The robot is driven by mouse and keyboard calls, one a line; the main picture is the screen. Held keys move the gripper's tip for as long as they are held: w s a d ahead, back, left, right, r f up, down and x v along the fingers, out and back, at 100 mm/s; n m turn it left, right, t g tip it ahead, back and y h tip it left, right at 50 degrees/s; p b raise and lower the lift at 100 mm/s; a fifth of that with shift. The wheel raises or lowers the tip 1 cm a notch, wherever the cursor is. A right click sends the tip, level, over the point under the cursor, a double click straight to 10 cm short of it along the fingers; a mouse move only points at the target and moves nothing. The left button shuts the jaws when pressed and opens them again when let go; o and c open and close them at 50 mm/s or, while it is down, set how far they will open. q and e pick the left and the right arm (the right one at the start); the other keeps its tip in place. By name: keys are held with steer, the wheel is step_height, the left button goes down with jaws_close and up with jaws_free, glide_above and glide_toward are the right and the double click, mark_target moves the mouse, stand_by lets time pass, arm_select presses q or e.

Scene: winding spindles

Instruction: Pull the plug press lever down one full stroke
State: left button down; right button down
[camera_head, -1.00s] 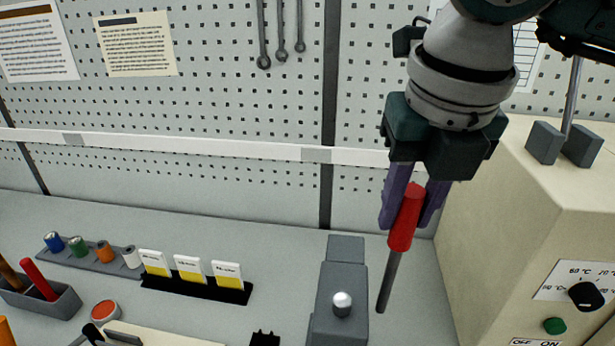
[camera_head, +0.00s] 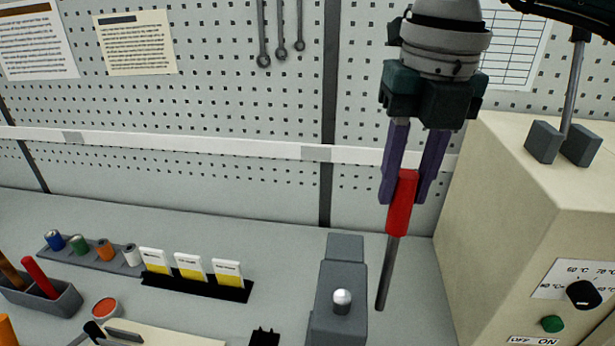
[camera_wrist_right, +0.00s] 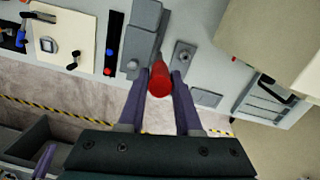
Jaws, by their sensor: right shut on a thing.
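The press lever has a red handle (camera_head: 402,203) on a thin grey rod (camera_head: 388,272). The rod stands almost upright, leaning a little, at the right side of the grey press body (camera_head: 328,285), which has a silver knob (camera_head: 342,298) on it. My right gripper (camera_head: 403,185) is shut on the red handle, its purple fingers pointing down on both sides. In the right wrist view the handle (camera_wrist_right: 160,79) shows end-on between the fingers (camera_wrist_right: 160,88), with the press body (camera_wrist_right: 143,38) just beyond. The rod's foot is partly unclear. My left gripper is not in view.
A beige cabinet (camera_head: 520,230) with a dial and switch stands close to the right of the lever. The pegboard wall (camera_head: 230,100) is behind. A black card rack (camera_head: 197,286) and a spool tray (camera_head: 92,257) lie to the left.

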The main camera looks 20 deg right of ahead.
steer(key=shift+w+d+r+y, duration=0.1)
steer(key=shift+w+r+y, duration=0.2)
steer(key=shift+w+r, duration=0.25)
steer(key=shift+w+g, duration=0.1)
steer(key=shift+g, duration=0.2)
steer(key=w+d+g+b, duration=0.1)
steer(key=w+y+b, duration=0.1)
steer(key=shift+w+d+r+g+b, duration=0.3)
steer(key=shift+d+g+b, duration=0.05)
steer(key=shift+g, duration=0.05)
stand_by(0.5)
steer(key=c, duration=0.8)
jaws_free()
steer(key=shift+w, duration=0.15)
steer(key=shift+c, duration=0.2)
steer(key=shift+o, duration=1.2)
steer(key=shift+d, duration=0.1)
